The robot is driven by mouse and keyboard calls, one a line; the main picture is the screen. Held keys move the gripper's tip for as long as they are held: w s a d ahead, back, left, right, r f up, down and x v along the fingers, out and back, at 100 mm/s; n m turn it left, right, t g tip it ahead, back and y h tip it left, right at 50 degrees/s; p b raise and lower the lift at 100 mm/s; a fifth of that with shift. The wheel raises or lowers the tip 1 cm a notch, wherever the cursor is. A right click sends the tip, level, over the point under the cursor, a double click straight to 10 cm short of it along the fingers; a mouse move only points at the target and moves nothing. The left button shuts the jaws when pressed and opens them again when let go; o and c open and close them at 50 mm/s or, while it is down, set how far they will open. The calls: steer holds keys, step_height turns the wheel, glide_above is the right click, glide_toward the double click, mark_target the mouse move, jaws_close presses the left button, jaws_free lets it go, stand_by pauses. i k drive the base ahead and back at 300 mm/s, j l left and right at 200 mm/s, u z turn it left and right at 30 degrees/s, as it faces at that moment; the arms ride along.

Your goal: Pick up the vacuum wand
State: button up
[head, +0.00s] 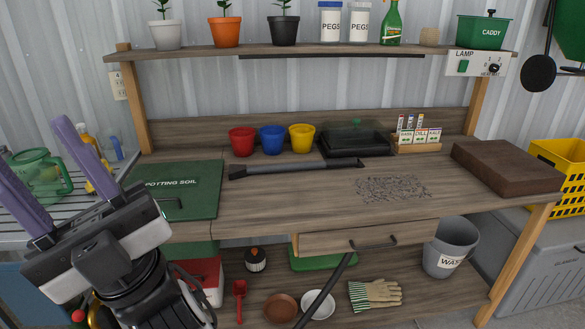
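The vacuum wand (295,169) is a long, dark grey tube lying flat on the wooden potting bench, with a wider black end at its left. It lies just in front of the coloured pots and the black tray. My gripper (32,143) is at the lower left of the head view, with two purple fingers spread wide apart and pointing up and left. It is open, nothing shows between the fingers, and it is well to the left of the wand and apart from it.
The green potting soil lid (185,190) lies between my gripper and the wand. Red (242,142), blue (271,139) and yellow (302,138) pots stand behind the wand. Dark granules (393,188) are spread in front of its right end. A brown block (508,167) sits at right.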

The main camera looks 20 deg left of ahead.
mark_target(236, 171)
steer(key=i+l+u, duration=0.2)
steer(key=l, duration=0.25)
steer(key=i+l+u, duration=0.15)
steer(key=l, duration=0.3)
steer(key=l+u, duration=0.2)
steer(key=l, duration=0.3)
steer(key=i+l+u, duration=0.2)
steer(key=l, duration=0.3)
steer(key=i+l+u, duration=0.2)
steer(key=l, duration=0.25)
steer(key=l+u, duration=0.15)
steer(key=l, duration=0.35)
steer(key=i+l, duration=0.15)
steer(key=i+l+u, duration=0.15)
steer(key=l, duration=0.25)
steer(key=i+l, duration=0.15)
steer(key=l, duration=0.15)
steer(key=i, duration=1)
